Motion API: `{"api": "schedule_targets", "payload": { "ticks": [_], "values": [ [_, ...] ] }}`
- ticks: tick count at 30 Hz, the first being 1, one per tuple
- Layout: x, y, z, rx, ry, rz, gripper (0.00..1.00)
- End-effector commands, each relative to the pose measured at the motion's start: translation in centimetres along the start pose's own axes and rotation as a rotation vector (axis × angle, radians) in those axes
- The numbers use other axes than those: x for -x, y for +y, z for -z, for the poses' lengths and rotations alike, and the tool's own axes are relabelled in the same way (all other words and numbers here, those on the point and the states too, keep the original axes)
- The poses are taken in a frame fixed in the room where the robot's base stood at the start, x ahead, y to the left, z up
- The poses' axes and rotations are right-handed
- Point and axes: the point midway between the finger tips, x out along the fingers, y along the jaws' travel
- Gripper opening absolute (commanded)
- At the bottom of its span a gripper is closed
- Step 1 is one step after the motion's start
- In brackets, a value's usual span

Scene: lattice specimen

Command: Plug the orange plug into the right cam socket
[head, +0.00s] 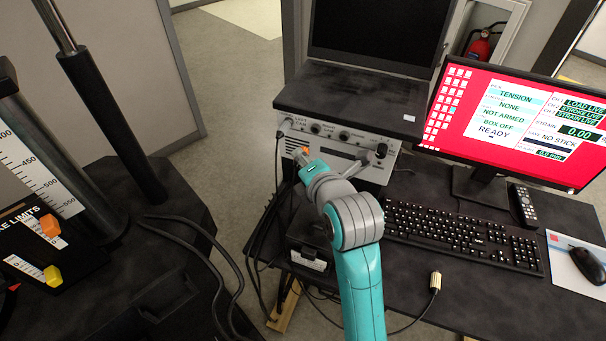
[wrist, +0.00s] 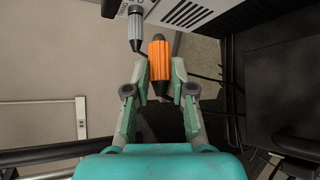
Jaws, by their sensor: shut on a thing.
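The orange plug (wrist: 160,62) is held between the fingers of my gripper (wrist: 162,84) in the wrist view, its ribbed body pointing at the grey box. A bit of the plug (head: 304,151) also shows in the head view, in front of my gripper (head: 309,165), at the box's left front. The grey box (head: 359,140) has a row of round connectors on its front and a label that seems to read "LEFT CAM". A grey plug (wrist: 136,30) is at the box, just left of the orange plug.
A laptop (head: 352,97) lies on the box. A monitor (head: 515,120), keyboard (head: 460,236) and mouse (head: 588,264) are on the desk at right. A loose gold-tipped plug (head: 435,282) lies on the desk. Black cables hang left of the box.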

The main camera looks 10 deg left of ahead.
Motion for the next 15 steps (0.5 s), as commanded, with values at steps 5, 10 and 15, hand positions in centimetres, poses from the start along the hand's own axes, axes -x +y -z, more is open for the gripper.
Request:
{"api": "schedule_targets", "payload": {
  "ticks": [5,10,15],
  "values": [
    [-0.6,0.1,-0.8,-0.004,-0.001,-0.003,0.0],
    [-1.7,0.1,-1.9,-0.003,-0.001,-0.002,0.0],
    [-2.7,0.1,-2.9,-0.004,-0.001,-0.002,0.0]
  ]
}}
